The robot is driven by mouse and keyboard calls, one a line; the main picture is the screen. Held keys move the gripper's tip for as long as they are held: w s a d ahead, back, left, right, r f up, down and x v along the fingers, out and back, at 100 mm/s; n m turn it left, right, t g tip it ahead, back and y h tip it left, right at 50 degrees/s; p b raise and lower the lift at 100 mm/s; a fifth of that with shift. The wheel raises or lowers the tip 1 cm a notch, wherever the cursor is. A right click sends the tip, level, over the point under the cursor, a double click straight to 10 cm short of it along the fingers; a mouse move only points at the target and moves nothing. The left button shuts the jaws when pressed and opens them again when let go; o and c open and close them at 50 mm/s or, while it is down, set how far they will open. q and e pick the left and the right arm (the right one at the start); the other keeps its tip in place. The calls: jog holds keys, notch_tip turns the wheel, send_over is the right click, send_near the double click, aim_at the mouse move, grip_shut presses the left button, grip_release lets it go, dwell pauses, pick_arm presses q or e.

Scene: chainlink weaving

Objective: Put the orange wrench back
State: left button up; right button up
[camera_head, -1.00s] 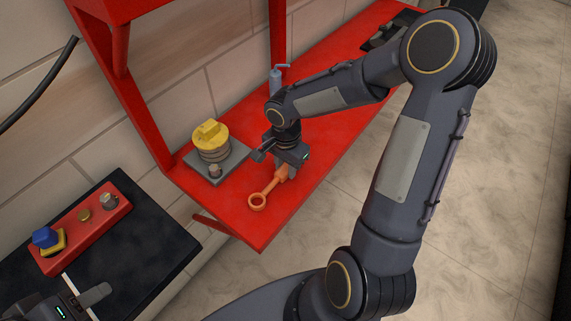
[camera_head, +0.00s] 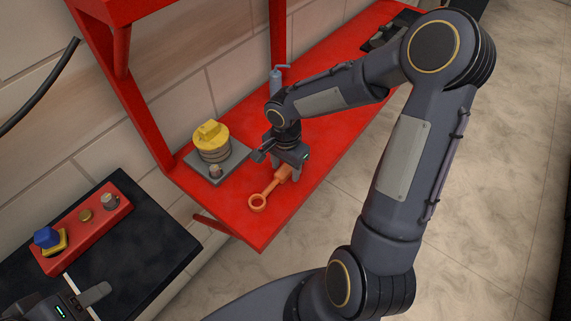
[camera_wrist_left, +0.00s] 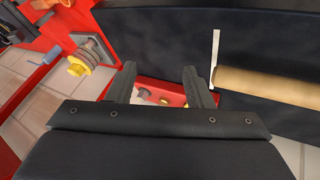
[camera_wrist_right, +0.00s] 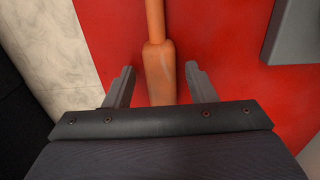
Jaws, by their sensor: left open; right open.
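The orange wrench (camera_head: 269,192) lies on the red shelf (camera_head: 323,142), its ring end toward the shelf's near end. My right gripper (camera_head: 285,170) is above the wrench's handle end, fingers pointing down and apart. In the right wrist view the wrench handle (camera_wrist_right: 160,75) lies between the open fingertips (camera_wrist_right: 161,80), with visible space on both sides. My left gripper (camera_head: 90,300) is at the lower left of the head view. The left wrist view shows its fingers (camera_wrist_left: 160,82) apart with nothing held.
A grey plate (camera_head: 236,157) bearing a yellow-topped round piece (camera_head: 212,140) sits beside the wrench. A blue-grey bottle-like tool (camera_head: 276,82) stands farther back. A red block (camera_head: 75,247) with several knobs lies on the black mat (camera_head: 150,240). A tan roll (camera_wrist_left: 270,87) shows in the left wrist view.

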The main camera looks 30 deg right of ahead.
jog(key=r, duration=0.7)
jog(key=shift+d, duration=0.4)
jog(key=s+a+r+n+t+y, duration=0.2)
jog(key=s+r+n, duration=0.2)
jog(key=s+n, duration=0.2)
jog(key=s+a+r+n+t+y, duration=0.1)
jog(key=s+a+r+n+t, duration=0.1)
jog(key=s+n, duration=0.4)
jog(key=s+r+t, duration=0.1)
jog(key=s, duration=0.3)
jog(key=shift+s+a+r+t+y, duration=0.3)
jog(key=shift+s+a+r+y, duration=0.05)
jog(key=shift+s+y, duration=0.05)
